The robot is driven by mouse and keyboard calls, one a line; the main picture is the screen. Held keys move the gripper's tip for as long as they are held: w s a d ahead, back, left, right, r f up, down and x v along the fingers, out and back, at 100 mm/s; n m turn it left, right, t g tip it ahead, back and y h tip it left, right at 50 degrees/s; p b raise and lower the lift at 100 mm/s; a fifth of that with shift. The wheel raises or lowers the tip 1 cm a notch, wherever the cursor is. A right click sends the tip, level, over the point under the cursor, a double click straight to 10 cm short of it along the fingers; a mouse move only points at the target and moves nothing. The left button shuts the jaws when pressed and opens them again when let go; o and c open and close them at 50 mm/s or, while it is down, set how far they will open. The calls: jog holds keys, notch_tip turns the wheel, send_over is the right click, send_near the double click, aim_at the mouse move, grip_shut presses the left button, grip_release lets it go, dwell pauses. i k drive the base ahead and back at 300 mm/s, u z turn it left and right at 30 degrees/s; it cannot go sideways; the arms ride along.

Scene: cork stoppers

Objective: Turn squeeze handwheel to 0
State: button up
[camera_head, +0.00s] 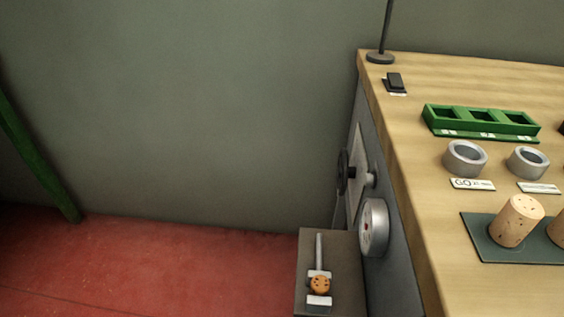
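A black handwheel (343,172) sticks out from a grey plate on the side of the workbench. I see it nearly edge-on, so no mark or number on it can be read. A round silver dial (374,228) with a pale face sits below and nearer on the same side; its reading is too oblique to tell. Below, a cork (319,284) sits between two light jaws with a metal rod (319,251) behind it, on a grey block (344,262). My gripper is not in view.
The wooden benchtop (420,190) at right carries a green tray (482,119) with compartments, two metal rings (465,158), corks on a dark green mat (486,240), a black switch (395,82) and a lamp stand (380,57). Red floor (170,270) at left is clear. A green post (38,160) stands far left.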

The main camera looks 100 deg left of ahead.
aim_at(344, 172)
jog(key=k, duration=1.5)
jog(key=u, duration=1.55)
